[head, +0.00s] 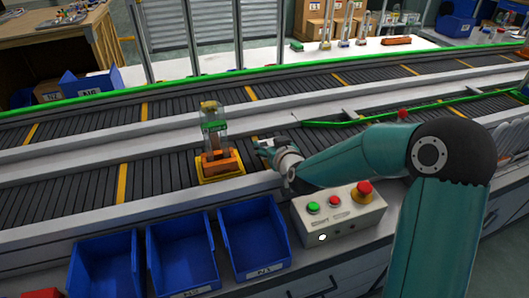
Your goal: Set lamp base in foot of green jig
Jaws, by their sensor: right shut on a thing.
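The green jig (214,127) stands upright on a yellow-edged plate (207,179) on the near conveyor, left of centre. It has a clear column with a green band and an orange block (222,163) at its foot. My right gripper (262,147) is just right of the jig, apart from it, its fingers pointing left. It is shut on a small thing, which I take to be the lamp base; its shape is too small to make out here. My left gripper is not in view.
Blue bins (252,238) and a control box (338,212) with green and red buttons stand in front of the conveyor. A green guide rail (350,124) runs behind my right arm. The belt left of the jig is clear. More jigs (345,27) stand on the back table.

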